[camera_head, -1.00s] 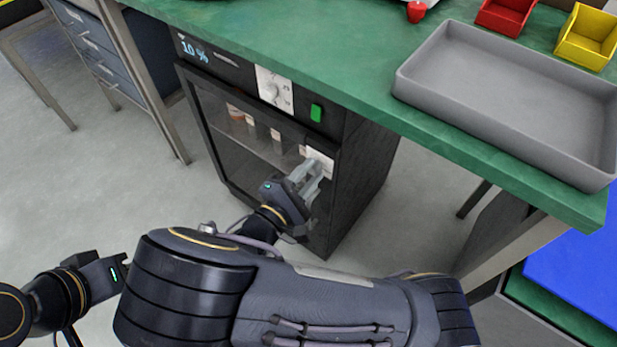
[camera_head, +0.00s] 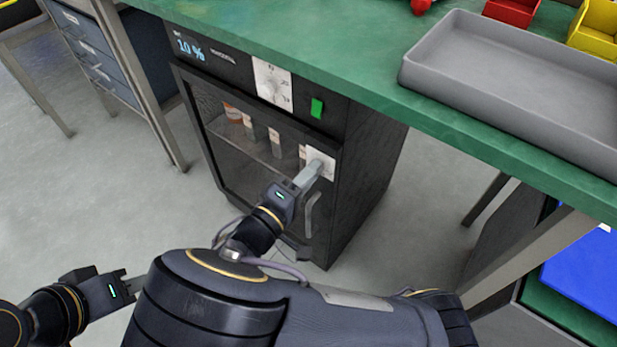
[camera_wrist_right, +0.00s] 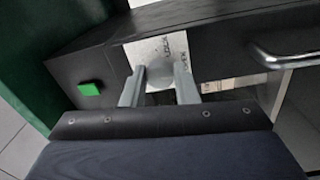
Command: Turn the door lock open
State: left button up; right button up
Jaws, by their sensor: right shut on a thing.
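The door lock is a knob (camera_wrist_right: 160,72) on a white plate (camera_head: 325,160) at the upper right of the black cabinet's glass door (camera_head: 258,160). My right gripper (camera_head: 314,174) reaches the plate from the front, and its fingers hide the knob in the head view. In the right wrist view its fingers (camera_wrist_right: 160,88) stand on both sides of the knob and are shut on it. The plate carries printed lettering, only partly legible. The door looks closed. My left gripper (camera_head: 125,285) is at the lower left, away from the cabinet; its fingers are too small to judge.
A door handle (camera_head: 310,213) is just below the lock; it also shows in the right wrist view (camera_wrist_right: 285,58). A dial (camera_head: 272,84) and green switch (camera_head: 317,107) sit above the door. The green bench (camera_head: 330,55) overhangs the cabinet and bears a grey tray (camera_head: 510,80).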

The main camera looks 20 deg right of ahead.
dwell(0.3)
jog(key=o, duration=1)
jog(key=p+v, duration=0.2)
jog(key=v, duration=0.5)
jog(key=shift+s+a+f, duration=0.1)
jog(key=shift+s+a, duration=0.15)
jog(key=shift+a, duration=0.1)
